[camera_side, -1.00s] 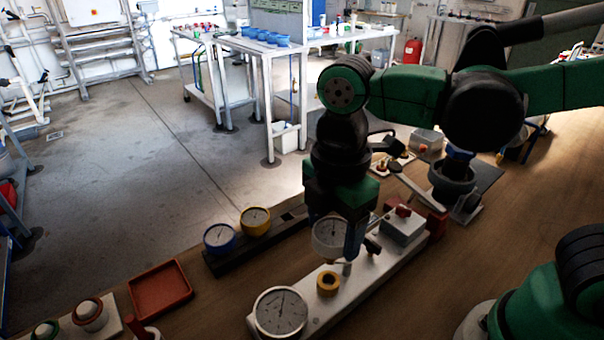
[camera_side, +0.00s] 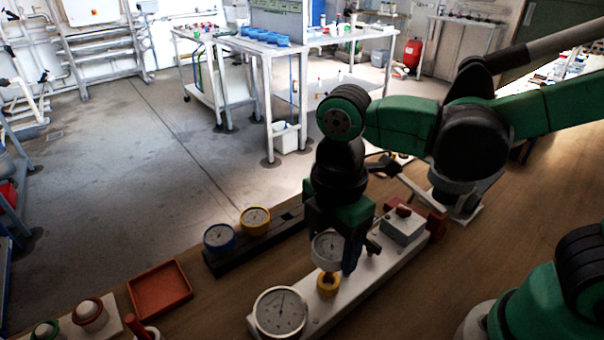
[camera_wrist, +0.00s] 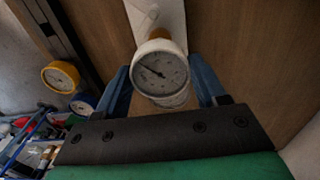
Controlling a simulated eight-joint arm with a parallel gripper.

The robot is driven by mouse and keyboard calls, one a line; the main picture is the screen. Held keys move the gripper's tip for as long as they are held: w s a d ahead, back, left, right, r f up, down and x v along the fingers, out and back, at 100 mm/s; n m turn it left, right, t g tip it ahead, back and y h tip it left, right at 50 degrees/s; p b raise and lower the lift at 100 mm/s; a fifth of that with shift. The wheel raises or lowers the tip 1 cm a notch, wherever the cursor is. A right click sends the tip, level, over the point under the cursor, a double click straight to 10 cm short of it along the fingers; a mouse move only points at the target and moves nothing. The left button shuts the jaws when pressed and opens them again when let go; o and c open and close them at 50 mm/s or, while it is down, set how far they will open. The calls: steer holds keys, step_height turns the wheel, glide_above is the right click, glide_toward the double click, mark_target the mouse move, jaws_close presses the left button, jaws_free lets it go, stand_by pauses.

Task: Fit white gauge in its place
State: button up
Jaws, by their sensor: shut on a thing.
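The white gauge (camera_side: 326,250) is held upright between the blue fingers of my gripper (camera_side: 338,258). Its dial also shows in the wrist view (camera_wrist: 161,74), with a blue finger on each side. In the side view its lower end is at the yellow ring socket (camera_side: 328,284) on the white base plate (camera_side: 362,287). In the wrist view the gauge mostly hides the socket, so I cannot tell how deep its stem sits. Another white-faced gauge (camera_side: 281,311) is at the near end of the plate.
A dark rack (camera_side: 240,258) left of the plate holds a blue gauge (camera_side: 219,237) and a yellow gauge (camera_side: 255,220). A red tray (camera_side: 160,290) lies further left. A grey box (camera_side: 403,226) with a red knob sits at the plate's far end.

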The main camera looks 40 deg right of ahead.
mark_target(332, 245)
steer(key=shift+f, duration=1.6)
stand_by(0.4)
steer(key=o, duration=1.2)
steer(key=shift+o, duration=0.2)
steer(key=shift+r, duration=0.1)
steer(key=shift+r, duration=2.75)
steer(key=d+m+t, duration=0.1)
steer(key=m, duration=0.1)
steer(key=w+d+m+t, duration=0.1)
steer(key=d+m, duration=0.1)
steer(key=m, duration=0.1)
steer(key=w+d+m+t, duration=0.1)
steer(key=d+m, duration=0.1)
steer(key=m, duration=0.1)
steer(key=shift+d+y, duration=0.25)
steer(key=shift+y, duration=0.15)
steer(key=w+d+m+t, duration=0.1)
steer(key=d+m+t, duration=0.3)
steer(key=m, duration=0.6)
steer(key=shift+d+r+h, duration=0.2)
steer(key=shift+d+h, duration=0.2)
steer(key=shift+d, duration=0.65)
